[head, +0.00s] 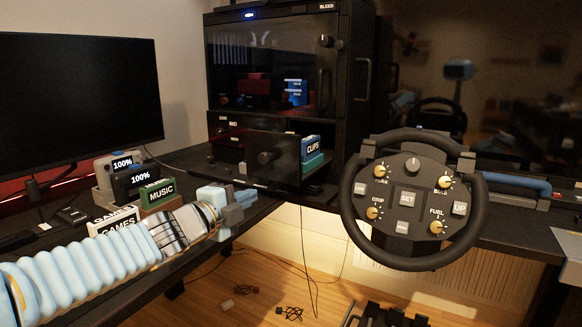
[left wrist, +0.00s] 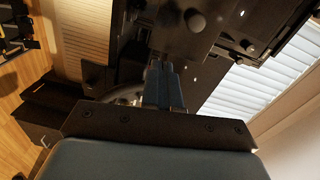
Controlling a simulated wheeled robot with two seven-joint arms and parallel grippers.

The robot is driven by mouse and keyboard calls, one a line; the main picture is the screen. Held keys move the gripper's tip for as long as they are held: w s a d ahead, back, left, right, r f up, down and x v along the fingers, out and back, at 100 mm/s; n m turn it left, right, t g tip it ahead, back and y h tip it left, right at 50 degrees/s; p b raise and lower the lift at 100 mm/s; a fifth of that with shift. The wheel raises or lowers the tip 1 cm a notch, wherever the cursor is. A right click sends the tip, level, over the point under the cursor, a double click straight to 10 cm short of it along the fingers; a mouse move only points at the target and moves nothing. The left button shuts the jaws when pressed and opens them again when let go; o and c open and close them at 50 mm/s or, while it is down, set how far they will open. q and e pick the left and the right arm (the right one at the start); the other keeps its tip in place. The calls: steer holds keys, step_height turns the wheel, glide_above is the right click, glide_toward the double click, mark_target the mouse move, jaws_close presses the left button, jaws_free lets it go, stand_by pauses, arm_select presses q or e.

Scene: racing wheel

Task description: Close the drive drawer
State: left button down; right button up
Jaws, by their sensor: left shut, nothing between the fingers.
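The drive drawer (head: 285,148) is pulled out of the lower part of the black tower in the head view. Its dark front panel carries a round black knob (head: 265,158). A blue box labelled CLIPS (head: 311,147) sits in the drawer on a green one. My left gripper (head: 236,205) is shut and empty, in front of and below the drawer front, apart from it. In the left wrist view its closed fingers (left wrist: 163,84) point toward dark panels with a round knob (left wrist: 195,21). My right gripper is not in view.
A steering wheel (head: 412,200) stands right of the drawer. Boxes labelled MUSIC (head: 160,192) and GAMES (head: 114,222) and two 100% units (head: 133,178) stand by my left arm. A monitor (head: 75,105) is at left. A blue bar (head: 515,183) lies behind the wheel.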

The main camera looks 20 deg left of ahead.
arm_select(q)
step_height(320, 180, up, 3)
steer(key=m+b, duration=0.1)
steer(key=b, duration=0.1)
glide_toward(283, 162)
steer(key=shift+t+y, duration=0.3)
steer(key=w, duration=0.6)
steer(key=shift+w+d+f, duration=0.2)
steer(key=shift+w+d, duration=0.15)
steer(key=shift+d, duration=0.05)
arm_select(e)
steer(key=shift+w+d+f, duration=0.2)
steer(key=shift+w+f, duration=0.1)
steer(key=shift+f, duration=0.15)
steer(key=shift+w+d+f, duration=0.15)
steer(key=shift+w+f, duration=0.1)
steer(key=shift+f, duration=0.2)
